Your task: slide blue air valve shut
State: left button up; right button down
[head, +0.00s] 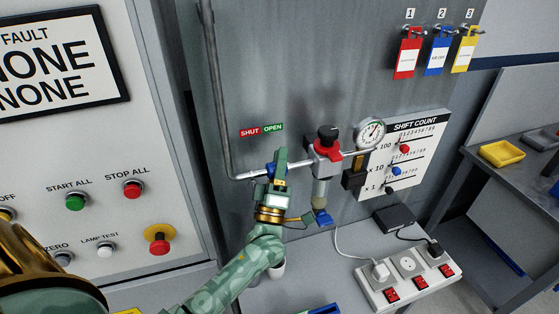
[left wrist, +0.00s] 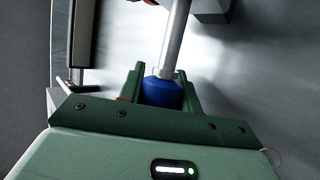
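The blue air valve (head: 280,171) is a blue sleeve on the thin pipe, below the OPEN half of the red-and-green SHUT/OPEN label (head: 262,130). SHUT is on the left of the label and OPEN on the right. My left gripper (head: 279,165) is at the valve and hides part of it. In the left wrist view, the blue valve (left wrist: 162,93) sits between the two green fingers, which appear to touch it on both sides. A silver pipe runs up from it. My right gripper is not in view.
Right of the valve are a red-collared regulator (head: 326,145) with a black knob and a round gauge (head: 370,132). A power strip (head: 408,273) with plugs lies on the ledge below. A control panel (head: 100,200) with buttons stands on the left. Bare pipe (head: 244,176) shows left of the gripper.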

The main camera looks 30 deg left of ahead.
pick_arm(q)
jog(key=shift+s+a+p, duration=0.7)
jog(key=shift+s+a, duration=0.25)
jog(key=shift+s, duration=0.2)
jog(key=shift+s+a, duration=0.1)
jog(key=shift+a, duration=0.05)
jog(key=o, duration=0.9)
jog(key=shift+o, duration=0.5)
jog(key=shift+s+a, duration=0.1)
jog(key=shift+f, duration=0.1)
jog(key=shift+s+d+f+b, duration=0.2)
jog(key=shift+s+f+b, duration=0.05)
jog(key=shift+f+b, duration=0.05)
jog(key=b+v, duration=0.4)
jog(key=v, duration=1.1)
jog(key=shift+s+b, duration=0.3)
jog(key=shift+b, duration=0.1)
